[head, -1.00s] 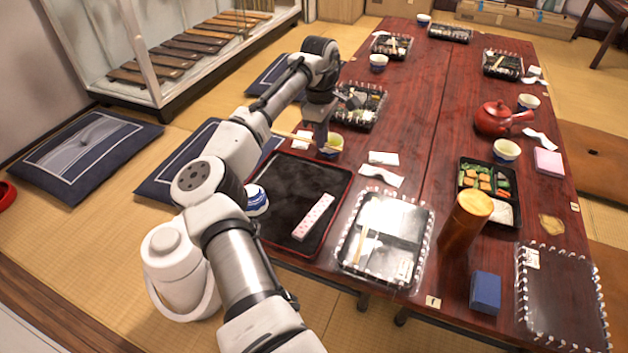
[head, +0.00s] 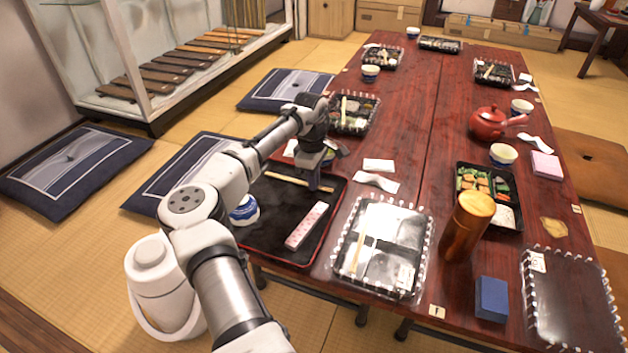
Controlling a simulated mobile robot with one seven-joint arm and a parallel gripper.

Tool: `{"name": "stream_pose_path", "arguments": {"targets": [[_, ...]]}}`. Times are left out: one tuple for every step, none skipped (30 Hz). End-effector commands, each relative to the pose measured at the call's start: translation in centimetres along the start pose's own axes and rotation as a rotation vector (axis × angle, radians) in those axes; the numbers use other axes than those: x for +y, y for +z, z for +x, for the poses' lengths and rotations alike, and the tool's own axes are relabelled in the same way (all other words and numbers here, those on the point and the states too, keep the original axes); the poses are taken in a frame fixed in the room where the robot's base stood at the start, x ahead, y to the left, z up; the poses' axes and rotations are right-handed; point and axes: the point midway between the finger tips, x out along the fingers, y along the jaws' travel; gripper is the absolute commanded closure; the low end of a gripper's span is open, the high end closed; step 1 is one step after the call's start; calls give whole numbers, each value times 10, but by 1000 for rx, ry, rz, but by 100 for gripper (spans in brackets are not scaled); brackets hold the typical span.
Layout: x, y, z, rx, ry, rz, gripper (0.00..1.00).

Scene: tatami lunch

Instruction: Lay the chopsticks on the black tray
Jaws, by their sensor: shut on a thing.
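The pale wooden chopsticks (head: 288,178) run slantwise across the far part of the black tray (head: 265,222) in the head view. My gripper (head: 316,188) points down and is shut on the chopsticks near their right end. I cannot tell whether they touch the tray or hang just above it. The tray has a thin red rim and lies at the table's left edge. A pink-and-white patterned box (head: 306,226) lies on its right part. My arm comes in from the left and hides some of the tray's far left side.
A blue-and-white bowl (head: 245,210) is at the tray's left, partly behind my arm. A clear-lidded bento (head: 381,248) sits to the right, with white packets (head: 377,181) beyond it. A wooden canister (head: 467,226) and blue box (head: 491,298) stand farther right.

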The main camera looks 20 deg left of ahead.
Motion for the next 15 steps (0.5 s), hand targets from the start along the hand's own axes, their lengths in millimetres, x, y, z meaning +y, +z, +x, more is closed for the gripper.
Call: {"name": "stream_pose_path", "arguments": {"targets": [[0,0,0,0,0,0,100],[0,0,0,-1,-1,0,100],[0,0,0,-2,-1,0,100],[0,0,1,-2,-1,0,100],[0,0,2,-2,-1,0,100],[0,0,3,-2,-1,0,100],[0,0,4,-2,-1,0,100],[0,0,5,-2,-1,0,100],[0,0,6,-2,-1,0,100],[0,0,8,-3,-1,0,100],[0,0,9,-3,-2,0,100],[0,0,11,-2,-2,0,100],[0,0,12,-1,-1,0,89],[0,0,12,0,-2,0,85],[0,0,13,0,-2,0,79]]}}
